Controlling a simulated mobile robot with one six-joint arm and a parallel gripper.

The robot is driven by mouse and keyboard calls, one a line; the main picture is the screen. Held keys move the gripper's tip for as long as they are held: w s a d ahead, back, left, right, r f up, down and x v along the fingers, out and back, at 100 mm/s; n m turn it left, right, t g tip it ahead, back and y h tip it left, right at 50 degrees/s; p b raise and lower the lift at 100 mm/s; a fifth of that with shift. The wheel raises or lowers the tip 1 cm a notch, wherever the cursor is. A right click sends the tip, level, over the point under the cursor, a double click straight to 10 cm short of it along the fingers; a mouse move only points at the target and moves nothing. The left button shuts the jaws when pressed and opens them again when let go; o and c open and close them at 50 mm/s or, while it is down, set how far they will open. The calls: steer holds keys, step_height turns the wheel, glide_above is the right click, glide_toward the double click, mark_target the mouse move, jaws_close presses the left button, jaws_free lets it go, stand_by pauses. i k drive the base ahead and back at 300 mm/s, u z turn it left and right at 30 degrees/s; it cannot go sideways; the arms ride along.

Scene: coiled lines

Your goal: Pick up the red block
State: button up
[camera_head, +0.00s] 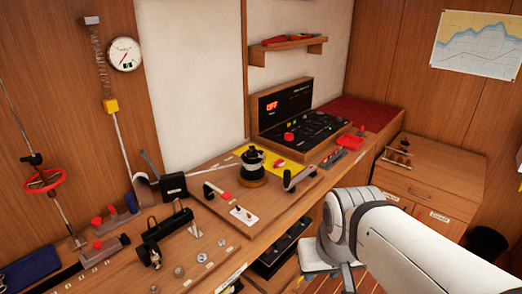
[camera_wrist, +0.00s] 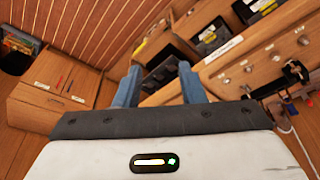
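Several small red pieces show in the head view, and I cannot tell for certain which is the red block. One red piece (camera_head: 226,196) sits on the wooden bench board, left of the black winch (camera_head: 253,165). Other red pieces (camera_head: 97,222) sit on the lower left bench. A red piece (camera_head: 361,130) lies near the console's right end. My gripper (camera_wrist: 160,70) shows in the wrist view with its two blue fingers apart and nothing between them. No red block shows near the fingers. In the head view my arm hides the gripper.
The bench (camera_head: 215,250) runs along the wall, crowded with fittings. A console (camera_head: 300,122) stands at its back, below a wall shelf (camera_head: 288,42) holding red items. A wooden cabinet (camera_head: 435,170) stands at right. Open compartments (camera_wrist: 160,75) lie beyond my fingers in the wrist view.

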mark_target(279, 161)
steer(key=z, duration=2)
steer(key=i, duration=2.45)
steer(key=u, duration=0.75)
steer(key=k, duration=0.1)
steer(key=u, duration=2.45)
